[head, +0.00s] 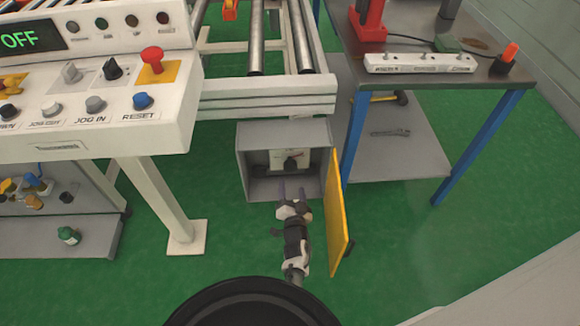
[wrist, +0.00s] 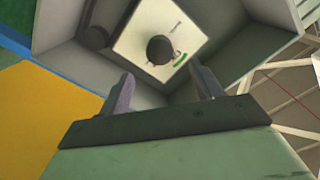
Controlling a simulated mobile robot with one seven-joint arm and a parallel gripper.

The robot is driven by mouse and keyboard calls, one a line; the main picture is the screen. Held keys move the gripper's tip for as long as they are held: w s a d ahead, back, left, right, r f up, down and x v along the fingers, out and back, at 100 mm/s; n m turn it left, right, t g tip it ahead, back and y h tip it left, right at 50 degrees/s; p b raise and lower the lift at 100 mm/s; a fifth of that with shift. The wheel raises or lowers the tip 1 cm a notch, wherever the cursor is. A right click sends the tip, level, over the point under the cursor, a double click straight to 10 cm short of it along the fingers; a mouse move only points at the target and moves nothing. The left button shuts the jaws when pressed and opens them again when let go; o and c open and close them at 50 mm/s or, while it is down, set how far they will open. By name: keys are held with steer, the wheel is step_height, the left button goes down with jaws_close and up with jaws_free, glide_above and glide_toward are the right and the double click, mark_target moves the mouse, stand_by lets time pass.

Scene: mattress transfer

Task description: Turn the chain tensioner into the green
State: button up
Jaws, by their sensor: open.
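The chain tensioner is a black knob (head: 291,163) on a white dial plate (head: 277,158) at the back of an open grey box (head: 243,170) under the roller frame. In the wrist view the knob (wrist: 160,50) is round and dark, with a short green arc (wrist: 180,60) on the plate beside it. Where the knob points cannot be made out. My gripper (head: 292,190) is at the mouth of the box. Its two fingers (wrist: 163,92) are apart with nothing between them; the knob is beyond the tips, not touched.
The box's yellow door (head: 339,215) stands open just right of my arm. A white console leg (head: 160,200) is to the left. A workbench with blue legs (head: 355,145) stands to the right. A panel reads OFF. Green floor (head: 400,240) is clear at the right front.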

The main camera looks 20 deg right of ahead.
mark_target(291, 171)
steer(key=b+x, duration=0.1)
steer(key=x, duration=0.3)
steer(key=b+x, duration=0.2)
steer(key=x, duration=0.3)
steer(key=shift+w+d+f, duration=0.1)
steer(key=shift+w+f, duration=0.15)
steer(key=shift+w+d+r, duration=0.1)
steer(key=shift+w+r, duration=0.05)
steer(key=shift+w, duration=0.4)
steer(key=c, duration=1)
steer(key=shift+n, duration=0.4)
steer(key=n, duration=0.5)
steer(key=shift+n+p, duration=0.3)
steer(key=n, duration=0.6)
steer(key=shift+s+d, duration=0.1)
steer(key=shift+n, duration=0.3)
